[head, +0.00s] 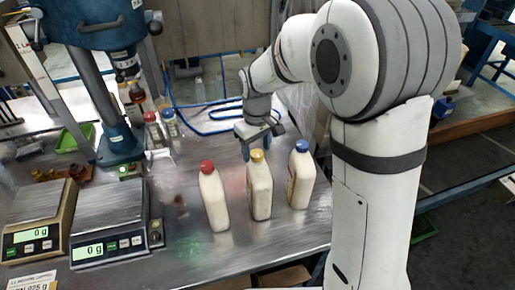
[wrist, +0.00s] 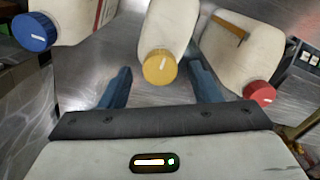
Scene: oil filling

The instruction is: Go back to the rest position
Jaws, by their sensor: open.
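My gripper (head: 262,138) is over the metal table, just behind and above the bottle with the yellow cap (head: 258,188). In the wrist view my gripper (wrist: 160,85) is open, with its two blue fingers apart. The yellow-capped bottle (wrist: 163,30) shows between and beyond the fingers there. I cannot tell whether they touch it. A red-capped bottle (head: 215,200) stands to its left and a blue-capped bottle (head: 300,178) to its right. All three white bottles stand upright on the table. My arm's large links hide part of the table's right side.
Two scales (head: 40,222) and (head: 108,226), both reading 0 g, stand at the left. A blue drill-press-like machine (head: 118,140) stands behind them. The table front is clear.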

